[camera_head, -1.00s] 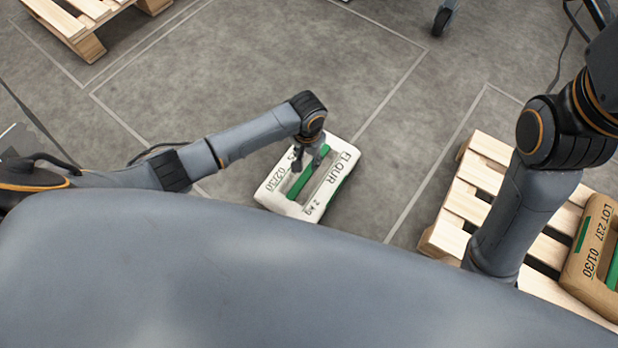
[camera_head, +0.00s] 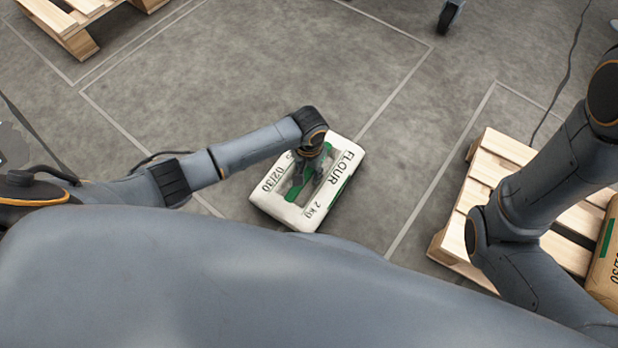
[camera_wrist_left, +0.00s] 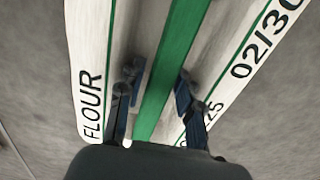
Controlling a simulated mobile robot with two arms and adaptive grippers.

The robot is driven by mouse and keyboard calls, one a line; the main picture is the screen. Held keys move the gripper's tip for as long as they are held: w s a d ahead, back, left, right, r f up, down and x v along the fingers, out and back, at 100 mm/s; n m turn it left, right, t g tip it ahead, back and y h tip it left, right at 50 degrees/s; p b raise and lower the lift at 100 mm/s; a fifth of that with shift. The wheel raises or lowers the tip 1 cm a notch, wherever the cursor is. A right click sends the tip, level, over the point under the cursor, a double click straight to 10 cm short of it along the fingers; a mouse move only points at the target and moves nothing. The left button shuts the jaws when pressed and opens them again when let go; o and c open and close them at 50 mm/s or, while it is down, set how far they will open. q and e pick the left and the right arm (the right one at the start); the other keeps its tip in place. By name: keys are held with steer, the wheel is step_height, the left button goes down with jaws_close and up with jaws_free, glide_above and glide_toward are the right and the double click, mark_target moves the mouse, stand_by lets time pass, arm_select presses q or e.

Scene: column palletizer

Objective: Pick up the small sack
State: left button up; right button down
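The small sack (camera_head: 337,190) is white, printed FLOUR, 2 kg and 02/30, with a green strip across its middle opening. It lies flat on the floor at the centre of the head view. My left gripper (camera_head: 307,180) is over the strip, pointing down. In the left wrist view the sack (camera_wrist_left: 93,60) fills much of the picture. The left gripper's fingers (camera_wrist_left: 158,92) are apart, one on each side of the green strip, with gaps between. Whether they touch the sack below is unclear. My right arm shows at the right, but its gripper is out of view.
A wooden pallet (camera_head: 484,185) stands at the right, partly behind my right arm, with a brown sack (camera_head: 606,262) on it at the picture's edge. Another pallet (camera_head: 78,42) is at the top left. A caster wheel (camera_head: 447,17) shows at the top. Grey floor around the white sack is clear.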

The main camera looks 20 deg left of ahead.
arm_select(q)
jaws_close()
steer(key=shift+w+r, duration=0.15)
steer(key=shift+w, duration=0.05)
steer(key=shift+r, duration=0.1)
